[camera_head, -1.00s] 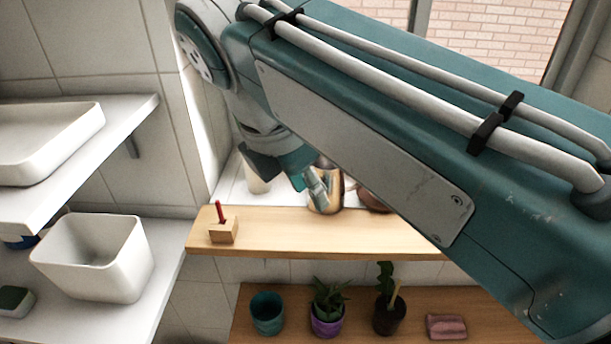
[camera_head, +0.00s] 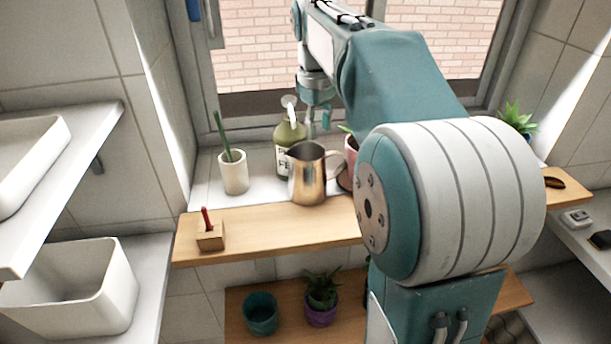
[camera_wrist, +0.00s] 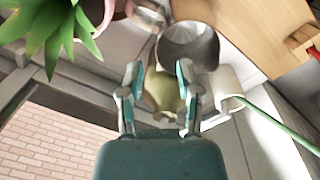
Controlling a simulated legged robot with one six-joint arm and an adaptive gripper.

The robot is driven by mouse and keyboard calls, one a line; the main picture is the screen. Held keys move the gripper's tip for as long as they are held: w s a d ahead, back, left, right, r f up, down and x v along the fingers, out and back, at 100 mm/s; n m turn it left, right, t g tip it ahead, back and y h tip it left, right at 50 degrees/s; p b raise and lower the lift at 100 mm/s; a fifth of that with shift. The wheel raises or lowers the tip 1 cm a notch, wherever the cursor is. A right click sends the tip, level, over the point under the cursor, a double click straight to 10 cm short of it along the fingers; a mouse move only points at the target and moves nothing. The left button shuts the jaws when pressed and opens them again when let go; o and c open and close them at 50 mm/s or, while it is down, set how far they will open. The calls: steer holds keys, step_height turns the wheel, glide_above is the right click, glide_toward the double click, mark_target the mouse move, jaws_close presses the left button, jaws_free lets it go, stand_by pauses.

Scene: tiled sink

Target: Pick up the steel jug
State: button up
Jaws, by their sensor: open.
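The steel jug (camera_head: 308,178) stands upright on the ledge by the wooden shelf in the head view, its handle to the right. In the wrist view the jug (camera_wrist: 188,48) shows from above, just beyond my fingertips. My gripper (camera_head: 318,120) hangs above and behind the jug, on the window side, apart from it. In the wrist view my gripper (camera_wrist: 160,76) has its two fingers spread with nothing held between them. A green bottle (camera_wrist: 160,92) shows between and below the fingers; contact cannot be told.
The green pump bottle (camera_head: 288,136) stands behind the jug. A white cup (camera_head: 234,176) with a green stick is to its left, a pink pot (camera_head: 350,166) to its right. A wooden block (camera_head: 210,236) sits on the wooden shelf (camera_head: 270,230), which is otherwise fairly clear in front.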

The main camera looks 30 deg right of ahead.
mark_target(319, 156)
steer(key=f, duration=0.8)
steer(key=shift+w+d, duration=0.35)
steer(key=shift+d, duration=0.05)
jaws_close()
steer(key=shift+r, duration=0.1)
